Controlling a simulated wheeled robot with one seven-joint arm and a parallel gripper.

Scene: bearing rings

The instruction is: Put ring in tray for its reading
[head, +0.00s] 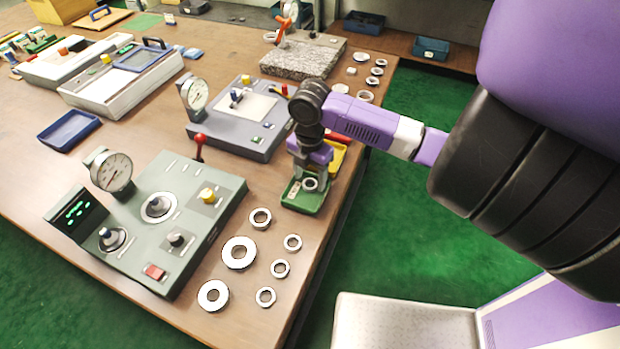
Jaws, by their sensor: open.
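My gripper (309,176) is open and points down over the green tray (301,206) at the table's right edge. A small metal ring (310,185) shows in the green tray, just under my fingers. I cannot tell whether the fingers touch it. A yellow tray (338,157) and a red tray (340,137) lie behind the green one, partly hidden by my arm. The grey-green gauge station (150,235) at front left has a round dial (111,171) and a dark display (73,208) with green lights. The reading is too small to tell.
Several loose rings, such as a large one (239,267), lie right of the gauge station. A second gauge station (238,130) stands behind. A granite block (303,58) and more rings (376,71) are farther back. A blue tray (68,141) sits at left.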

